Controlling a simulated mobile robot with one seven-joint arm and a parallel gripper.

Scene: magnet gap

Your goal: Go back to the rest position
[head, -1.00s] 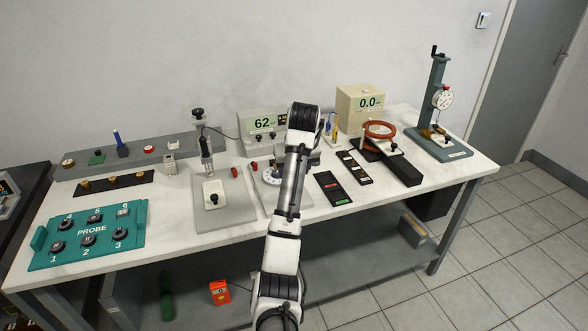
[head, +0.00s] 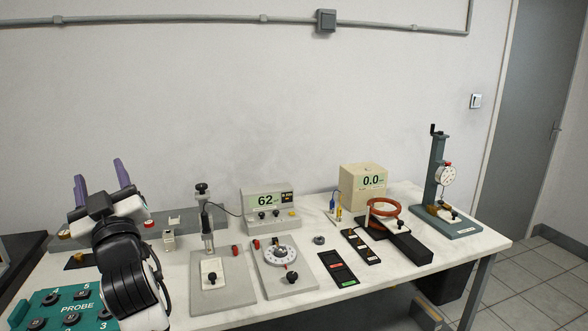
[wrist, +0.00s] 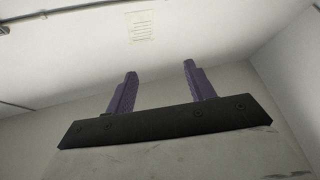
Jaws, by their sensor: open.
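My gripper (head: 101,178) is raised at the left of the head view, its two purple fingers apart, pointing up with nothing between them. In the wrist view my gripper (wrist: 159,82) also shows empty, with only wall behind the fingers. My arm stands in front of the left part of the bench and hides part of the teal PROBE tray (head: 42,310) and the things behind it.
The white bench (head: 310,305) carries a meter reading 62 (head: 268,203), a round dial plate (head: 282,262), a cream box reading 0.0 (head: 362,187), a red ring (head: 378,207) and a dial gauge stand (head: 437,170).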

